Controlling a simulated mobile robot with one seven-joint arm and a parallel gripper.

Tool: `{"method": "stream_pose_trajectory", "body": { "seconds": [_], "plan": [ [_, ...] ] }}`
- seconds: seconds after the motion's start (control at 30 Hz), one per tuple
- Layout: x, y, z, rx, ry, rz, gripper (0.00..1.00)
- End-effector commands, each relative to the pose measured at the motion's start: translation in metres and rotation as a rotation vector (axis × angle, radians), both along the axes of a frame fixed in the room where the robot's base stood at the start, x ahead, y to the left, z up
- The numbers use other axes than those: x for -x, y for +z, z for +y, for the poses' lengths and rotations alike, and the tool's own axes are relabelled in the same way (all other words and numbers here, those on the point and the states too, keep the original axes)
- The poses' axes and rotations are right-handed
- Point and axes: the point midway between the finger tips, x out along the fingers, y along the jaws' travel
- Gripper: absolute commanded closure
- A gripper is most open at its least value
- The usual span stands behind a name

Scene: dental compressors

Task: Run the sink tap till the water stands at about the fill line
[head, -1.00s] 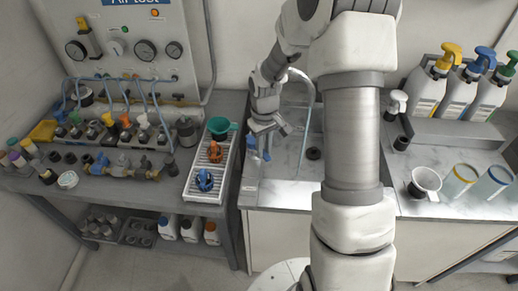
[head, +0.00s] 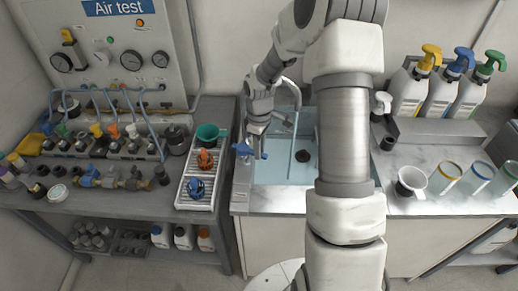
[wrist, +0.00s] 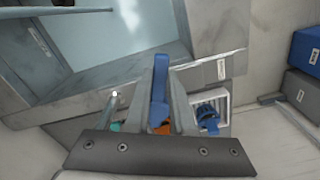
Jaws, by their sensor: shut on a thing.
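The sink (head: 283,199) stands in the counter in the middle of the head view, partly behind my arm. Its basin looks pale blue, with a dark round drain (head: 303,156). The curved tap spout (head: 291,84) rises at its back, and a thin pale blue stream (head: 292,145) runs down below it. My gripper (head: 257,140) is shut on the blue tap lever (head: 243,149) at the sink's left edge. The wrist view shows the lever (wrist: 160,90) between both fingers. I cannot make out a fill line or the exact water level.
Left of the sink, a white rack (head: 197,194) holds a green funnel (head: 209,132) and orange and blue parts. Right of it stand a funnel-topped cup (head: 411,181), clear beakers (head: 445,179) and pump bottles (head: 410,88). The counter's front strip is clear.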

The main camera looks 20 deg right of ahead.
Motion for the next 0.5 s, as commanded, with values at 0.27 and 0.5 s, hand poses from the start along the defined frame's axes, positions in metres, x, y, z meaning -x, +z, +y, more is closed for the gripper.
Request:
{"method": "stream_pose_trajectory", "body": {
  "seconds": [0.27, 0.5],
  "plan": [
    [-0.0020, 0.0016, 0.0002, 0.000, 0.001, -0.006, 1.00],
    [-0.0013, 0.0010, 0.0002, 0.000, 0.000, -0.004, 0.47]
  ]
}}
